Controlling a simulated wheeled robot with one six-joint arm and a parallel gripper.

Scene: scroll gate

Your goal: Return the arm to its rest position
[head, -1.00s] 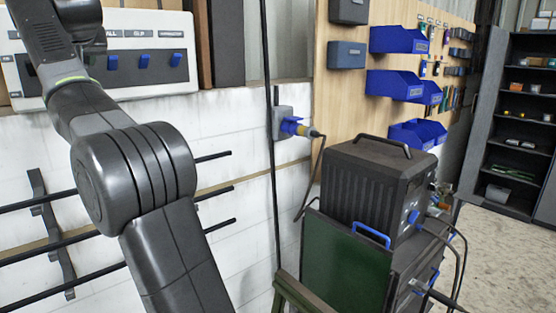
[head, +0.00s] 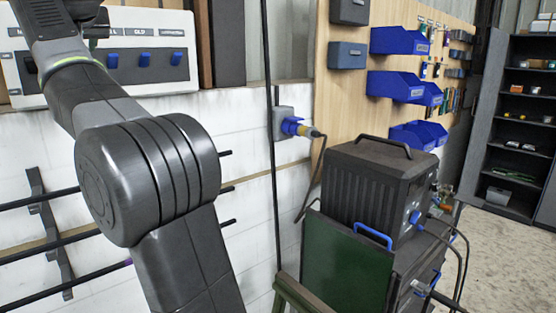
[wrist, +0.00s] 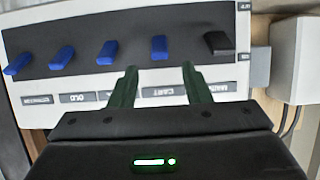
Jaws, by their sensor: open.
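My arm (head: 150,180) reaches up and across the left of the head view, with its rounded elbow joint in front of the white wall. My gripper (wrist: 160,67) shows in the wrist view with its two dark green fingers apart and nothing between them. A white switch panel (wrist: 22,38) with a dark strip fills the view beyond the fingertips, upside down. One blue lever (wrist: 159,48) lies just past the gap between the fingers; I cannot tell the distance. In the head view the panel (head: 150,90) is partly behind my arm, and the fingers are not clearly visible.
Black horizontal rods (head: 50,245) on a wall rack pass behind my elbow. A dark boxy machine (head: 375,190) on a cart stands right of centre. Blue bins (head: 395,85) hang on a wooden board. A dark shelf (head: 515,130) stands at far right, with open floor before it.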

